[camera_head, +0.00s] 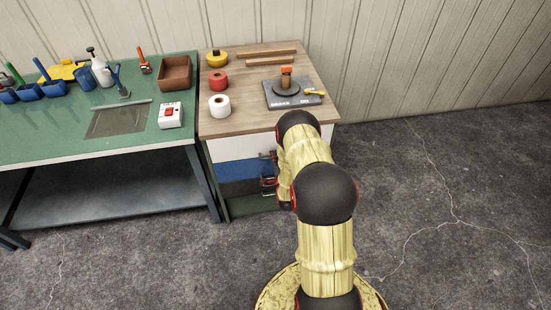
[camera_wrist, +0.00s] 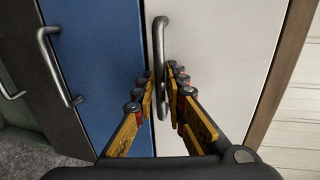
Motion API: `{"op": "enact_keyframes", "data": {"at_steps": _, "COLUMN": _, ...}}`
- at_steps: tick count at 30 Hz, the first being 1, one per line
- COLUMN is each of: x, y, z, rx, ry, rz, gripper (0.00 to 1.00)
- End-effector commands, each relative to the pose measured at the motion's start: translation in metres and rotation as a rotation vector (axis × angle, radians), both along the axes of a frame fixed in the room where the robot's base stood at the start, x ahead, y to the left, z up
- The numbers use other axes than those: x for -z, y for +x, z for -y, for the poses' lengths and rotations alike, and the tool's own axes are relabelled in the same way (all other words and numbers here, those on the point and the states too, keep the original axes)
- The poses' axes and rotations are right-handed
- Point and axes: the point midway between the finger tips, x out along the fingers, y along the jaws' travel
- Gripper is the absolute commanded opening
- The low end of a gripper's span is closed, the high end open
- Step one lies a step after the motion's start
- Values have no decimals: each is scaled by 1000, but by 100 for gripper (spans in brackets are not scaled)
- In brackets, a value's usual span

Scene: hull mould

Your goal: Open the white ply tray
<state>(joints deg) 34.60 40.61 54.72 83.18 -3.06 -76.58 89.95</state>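The white ply tray (camera_head: 238,148) is the top front of the wooden-topped cabinet in the head view. Its plain white front fills the right of the wrist view (camera_wrist: 225,50), flush with its neighbour, so it looks shut. Its grey metal bar handle (camera_wrist: 159,50) runs upright in the wrist view. My gripper (camera_wrist: 161,72) is open, with its yellow-and-black fingers on either side of the handle. In the head view my gripper (camera_head: 268,174) is at the cabinet front, partly hidden by my arm.
The blue tray front (camera_wrist: 95,60) is beside the white one, with its own handle (camera_wrist: 50,60); a dark front lies beyond. A green workbench (camera_head: 60,150) stands left. Floor to the right is clear.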

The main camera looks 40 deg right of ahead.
Motion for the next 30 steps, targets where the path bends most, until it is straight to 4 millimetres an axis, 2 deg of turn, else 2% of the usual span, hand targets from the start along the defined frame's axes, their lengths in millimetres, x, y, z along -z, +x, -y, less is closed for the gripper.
{"op": "enact_keyframes", "data": {"at_steps": 2, "x": 0, "y": 0, "z": 0, "rx": 0, "ry": 0, "rz": 0, "gripper": 13}}
{"op": "enact_keyframes", "data": {"at_steps": 9, "x": 0, "y": 0, "z": 0, "rx": 0, "ry": 1, "rz": -1, "gripper": 0}}
{"op": "enact_keyframes", "data": {"at_steps": 30, "x": 1, "y": -1, "z": -1, "rx": 0, "ry": 1, "rz": -2, "gripper": 0}}
